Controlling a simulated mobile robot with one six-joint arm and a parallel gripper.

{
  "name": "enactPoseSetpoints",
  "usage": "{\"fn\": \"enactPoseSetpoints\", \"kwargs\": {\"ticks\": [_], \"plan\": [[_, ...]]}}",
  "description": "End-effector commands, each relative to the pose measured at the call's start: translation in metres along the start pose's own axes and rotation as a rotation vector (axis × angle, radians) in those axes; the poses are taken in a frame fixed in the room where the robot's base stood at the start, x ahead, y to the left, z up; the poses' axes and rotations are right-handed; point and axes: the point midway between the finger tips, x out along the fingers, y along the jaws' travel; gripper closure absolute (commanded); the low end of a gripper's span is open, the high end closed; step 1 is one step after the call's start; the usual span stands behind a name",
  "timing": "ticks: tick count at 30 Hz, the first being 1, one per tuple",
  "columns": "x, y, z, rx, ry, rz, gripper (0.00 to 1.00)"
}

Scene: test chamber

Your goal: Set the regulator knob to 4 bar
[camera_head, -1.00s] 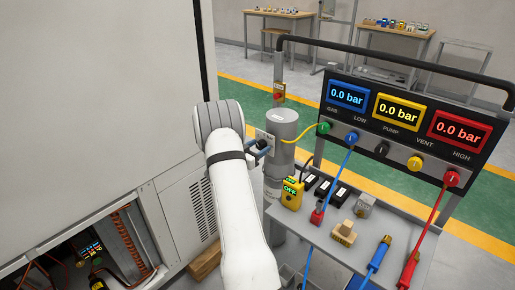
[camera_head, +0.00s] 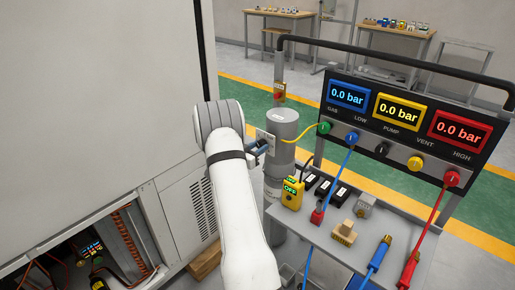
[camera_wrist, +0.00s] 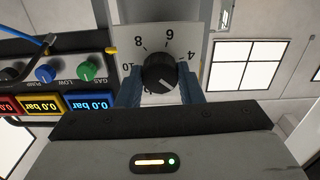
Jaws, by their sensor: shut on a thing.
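The regulator knob (camera_wrist: 159,71) is round and black, in front of a pale dial plate (camera_wrist: 188,33) with numbers including 4, 6, 8 and 10. The plate appears turned in the wrist view, with the 4 at the right. My gripper (camera_wrist: 160,82) has its two blue fingers on either side of the knob and is shut on it. I cannot clearly read where the knob's pointer stands. In the head view, the dial plate (camera_head: 264,136) is beside a grey cylinder (camera_head: 284,124), and my gripper (camera_head: 257,148) is at it, the knob hidden.
A panel (camera_head: 405,122) at the right has blue, yellow and red displays, each reading 0.0 bar. A yellow hose (camera_head: 305,134) runs from the cylinder to the panel. A grey cart top (camera_head: 328,238) holds a yellow device (camera_head: 291,194) and hoses. A large cabinet (camera_head: 90,100) stands left.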

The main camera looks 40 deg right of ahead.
Motion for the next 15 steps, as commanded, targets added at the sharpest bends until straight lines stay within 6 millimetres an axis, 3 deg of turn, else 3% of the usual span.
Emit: {"fn": "enactPoseSetpoints", "kwargs": {"ticks": [15], "plan": [[0.0012, 0.0007, -0.0011, -0.374, -0.001, 0.001, 0.89]]}}
